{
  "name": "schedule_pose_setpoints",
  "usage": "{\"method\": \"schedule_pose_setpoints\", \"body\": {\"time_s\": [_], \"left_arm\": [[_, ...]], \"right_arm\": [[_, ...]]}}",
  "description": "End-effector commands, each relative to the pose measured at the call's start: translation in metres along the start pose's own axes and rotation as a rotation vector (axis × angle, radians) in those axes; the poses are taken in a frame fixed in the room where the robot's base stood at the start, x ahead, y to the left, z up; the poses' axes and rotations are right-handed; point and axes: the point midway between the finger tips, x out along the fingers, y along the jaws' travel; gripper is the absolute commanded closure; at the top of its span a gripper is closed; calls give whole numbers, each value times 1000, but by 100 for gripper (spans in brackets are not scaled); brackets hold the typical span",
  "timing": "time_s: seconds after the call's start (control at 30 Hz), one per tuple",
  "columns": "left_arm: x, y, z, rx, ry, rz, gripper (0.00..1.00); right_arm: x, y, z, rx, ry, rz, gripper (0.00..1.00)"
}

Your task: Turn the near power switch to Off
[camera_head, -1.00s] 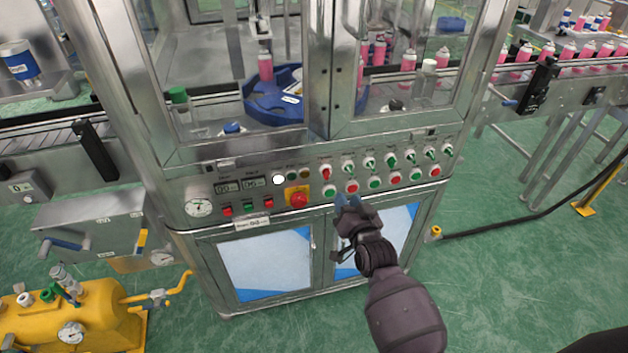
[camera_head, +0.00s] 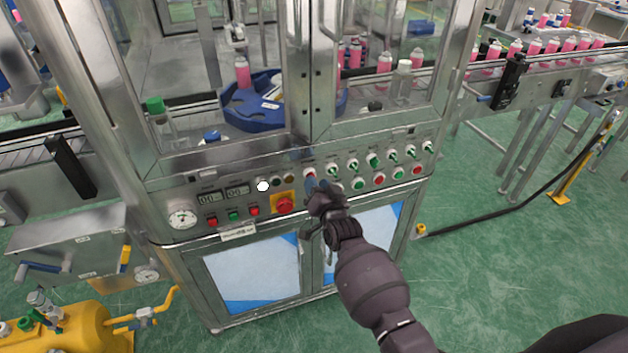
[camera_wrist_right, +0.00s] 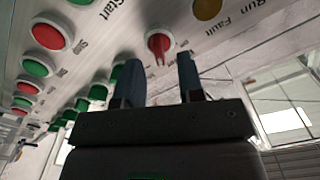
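The power switch is a red rotary knob (camera_wrist_right: 158,44) on the control panel, in the right wrist view just beyond my fingertips. Its narrow handle points down toward my gripper in that view. In the head view the red knob (camera_head: 310,173) is at the left end of the upper switch row, partly behind my fingers. My right gripper (camera_head: 318,184) is open in front of the panel. Its two blue-tipped fingers (camera_wrist_right: 160,72) are apart with the knob ahead of the gap, and nothing is held. Contact does not show. My left gripper is not in view.
Several green-handled switches (camera_head: 373,160) continue to the right, above a row of red and green buttons (camera_head: 379,179). A red emergency button (camera_head: 285,205) on a yellow plate is close left of my gripper. Cabinet doors (camera_head: 250,272) are below.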

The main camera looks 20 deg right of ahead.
Motion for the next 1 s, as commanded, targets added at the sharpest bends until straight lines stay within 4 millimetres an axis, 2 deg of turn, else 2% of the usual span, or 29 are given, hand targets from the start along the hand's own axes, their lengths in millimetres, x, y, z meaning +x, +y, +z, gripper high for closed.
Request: {"method": "schedule_pose_setpoints", "body": {"time_s": [0.1, 0.27, 0.63, 0.87, 1.0], "left_arm": [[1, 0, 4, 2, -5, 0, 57], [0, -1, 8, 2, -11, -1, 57], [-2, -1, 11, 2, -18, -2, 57], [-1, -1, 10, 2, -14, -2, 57], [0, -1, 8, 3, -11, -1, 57]], "right_arm": [[14, 1, 1, -1, -1, 1, 65], [23, 1, 0, -1, -1, 1, 65], [26, 0, 0, 0, 0, 0, 65], [26, 0, 0, 0, 0, 0, 100], [26, 0, 0, -1, 0, 0, 100]]}}
